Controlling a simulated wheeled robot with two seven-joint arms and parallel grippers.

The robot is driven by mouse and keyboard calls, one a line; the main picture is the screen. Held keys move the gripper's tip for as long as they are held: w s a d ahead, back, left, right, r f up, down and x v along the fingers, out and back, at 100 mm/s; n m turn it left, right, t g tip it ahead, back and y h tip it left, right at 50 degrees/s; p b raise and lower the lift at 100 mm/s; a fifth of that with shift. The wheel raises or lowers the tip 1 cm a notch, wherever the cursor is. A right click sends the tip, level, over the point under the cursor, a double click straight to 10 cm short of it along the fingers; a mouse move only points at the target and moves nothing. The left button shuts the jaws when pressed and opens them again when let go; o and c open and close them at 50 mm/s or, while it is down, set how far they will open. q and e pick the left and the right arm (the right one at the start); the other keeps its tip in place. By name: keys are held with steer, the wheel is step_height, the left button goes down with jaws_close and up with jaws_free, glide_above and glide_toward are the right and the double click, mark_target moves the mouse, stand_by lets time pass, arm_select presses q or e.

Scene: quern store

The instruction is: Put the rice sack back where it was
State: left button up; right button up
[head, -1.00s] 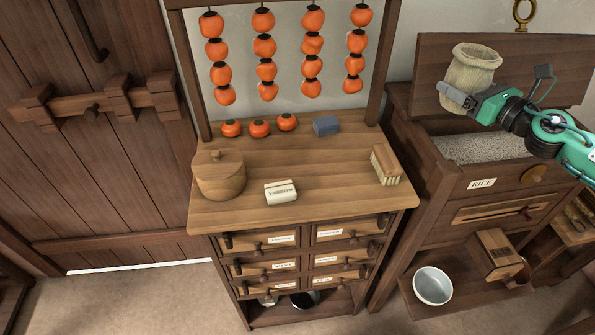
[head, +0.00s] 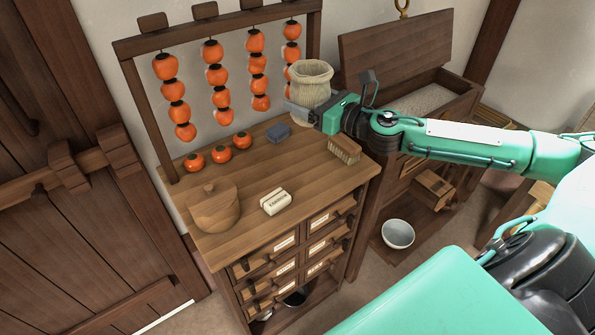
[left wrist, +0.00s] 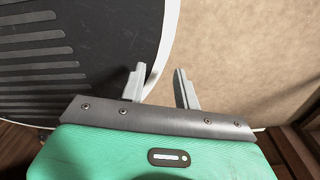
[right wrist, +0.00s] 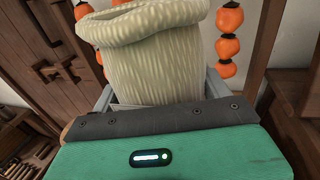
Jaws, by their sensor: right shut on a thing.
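The rice sack (head: 310,84) is a pale woven bag with a rolled open top. My right gripper (head: 312,112) is shut on it and holds it upright over the back right of the drawer cabinet's top (head: 265,165). In the right wrist view the sack (right wrist: 150,60) fills the space between the fingers, and its base is hidden by the gripper. I cannot tell whether it touches the wood. My left gripper (left wrist: 160,88) shows only in the left wrist view, open and empty above the floor beside my base.
On the cabinet top are a lidded wooden pot (head: 214,208), a white block (head: 276,201), a blue-grey block (head: 278,133), a brush (head: 344,150) and loose persimmons (head: 218,155). Persimmon strings (head: 217,75) hang behind. The open rice bin (head: 425,100) stands right, a bowl (head: 398,234) below it.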

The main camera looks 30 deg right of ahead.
steer(key=f+b, duration=0.1)
steer(key=f, duration=0.6)
steer(key=f+b, duration=0.1)
steer(key=f, duration=0.6)
steer(key=shift+d+f+b, duration=0.2)
steer(key=shift+f+b, duration=0.1)
steer(key=shift+f, duration=0.55)
step_height(320, 180, down, 2)
steer(key=shift+f+b, duration=0.2)
steer(key=shift+b, duration=0.35)
steer(key=shift+f, duration=0.65)
steer(key=o, duration=0.6)
steer(key=shift+b, duration=0.3)
steer(key=o, duration=0.4)
arm_select(q)
steer(key=w+f, duration=0.1)
steer(key=w, duration=0.5)
steer(key=shift+d+f, duration=0.15)
steer(key=shift+f, duration=0.05)
arm_select(e)
steer(key=shift+o, duration=0.2)
